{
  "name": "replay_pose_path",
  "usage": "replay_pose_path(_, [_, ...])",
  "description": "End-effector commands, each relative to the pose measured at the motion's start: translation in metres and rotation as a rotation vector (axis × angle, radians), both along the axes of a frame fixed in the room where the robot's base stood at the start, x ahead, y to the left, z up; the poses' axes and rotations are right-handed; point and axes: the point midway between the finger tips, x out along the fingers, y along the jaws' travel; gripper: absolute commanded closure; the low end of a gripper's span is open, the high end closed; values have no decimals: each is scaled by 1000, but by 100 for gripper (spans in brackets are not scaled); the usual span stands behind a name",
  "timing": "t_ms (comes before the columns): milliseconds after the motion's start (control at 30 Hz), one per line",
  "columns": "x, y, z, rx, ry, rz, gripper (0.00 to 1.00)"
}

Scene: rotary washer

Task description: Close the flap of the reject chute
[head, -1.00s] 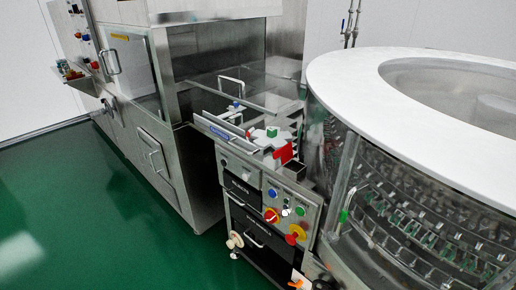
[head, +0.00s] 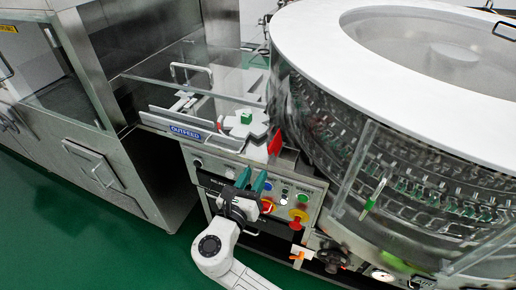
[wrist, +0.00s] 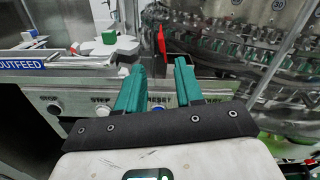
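A red flap (head: 275,143) stands up beside the star-shaped white wheel at the outfeed; it looks like the reject chute's flap, raised. A dark opening (head: 289,157) shows just right of it. In the wrist view the red flap (wrist: 161,38) is upright, beyond and above my fingertips. My gripper (head: 253,181) has teal fingers and is in front of the control panel, below and left of the flap. In the wrist view my gripper (wrist: 160,68) has its fingers apart with nothing between them. My gripper is not touching the flap.
The control panel (head: 225,170) carries buttons and a red-and-yellow knob (head: 298,215). A blue OUTFEED sign (head: 186,133) is on the rail. A green block (head: 246,118) sits on the white wheel. The round washer (head: 310,40) with clear guards fills the right. Green floor lies open at lower left.

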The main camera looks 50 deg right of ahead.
Motion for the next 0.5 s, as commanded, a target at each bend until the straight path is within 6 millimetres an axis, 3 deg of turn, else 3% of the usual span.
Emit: replay_pose_path(500, [28, -81, 1, 3, -3, -3, 64])
